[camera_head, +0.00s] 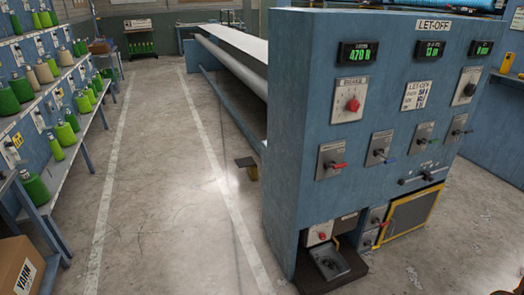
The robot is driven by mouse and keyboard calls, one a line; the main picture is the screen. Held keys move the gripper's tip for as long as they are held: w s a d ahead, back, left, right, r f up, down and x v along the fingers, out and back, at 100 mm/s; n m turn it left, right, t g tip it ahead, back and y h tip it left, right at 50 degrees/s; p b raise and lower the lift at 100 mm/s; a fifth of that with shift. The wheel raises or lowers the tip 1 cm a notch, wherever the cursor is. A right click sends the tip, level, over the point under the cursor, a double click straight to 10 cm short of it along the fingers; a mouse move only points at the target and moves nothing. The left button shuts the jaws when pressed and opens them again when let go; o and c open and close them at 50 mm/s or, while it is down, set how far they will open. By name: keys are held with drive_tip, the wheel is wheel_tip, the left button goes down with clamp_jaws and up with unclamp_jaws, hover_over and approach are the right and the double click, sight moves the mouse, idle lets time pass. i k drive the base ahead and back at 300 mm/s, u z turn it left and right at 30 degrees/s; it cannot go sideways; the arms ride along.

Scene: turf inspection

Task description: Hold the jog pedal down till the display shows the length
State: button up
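A dark metal foot pedal (329,262) sits on a low black base at the foot of the blue LET-OFF cabinet (330,110), below a small panel with a red button (322,236). I cannot read a label saying which pedal is the jog pedal. Green-lit displays are along the cabinet top: the left display (357,53) seems to read 470 N, the middle display (431,49) looks like 13 with a unit, and the right display (482,48) is too small to read. My gripper is not in view.
A dark plate on a yellow support (247,165) juts out beside the long machine (235,50). Red, blue and green handles line the cabinet front. Yarn shelves (60,90) and a cardboard box (20,265) stand at left. The concrete aisle (165,200) between is clear.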

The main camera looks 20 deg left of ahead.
sight(244, 162)
drive_tip(key=k, duration=0.5)
drive_tip(key=u, duration=1.3)
drive_tip(key=i, duration=5.8)
drive_tip(key=u, duration=0.15)
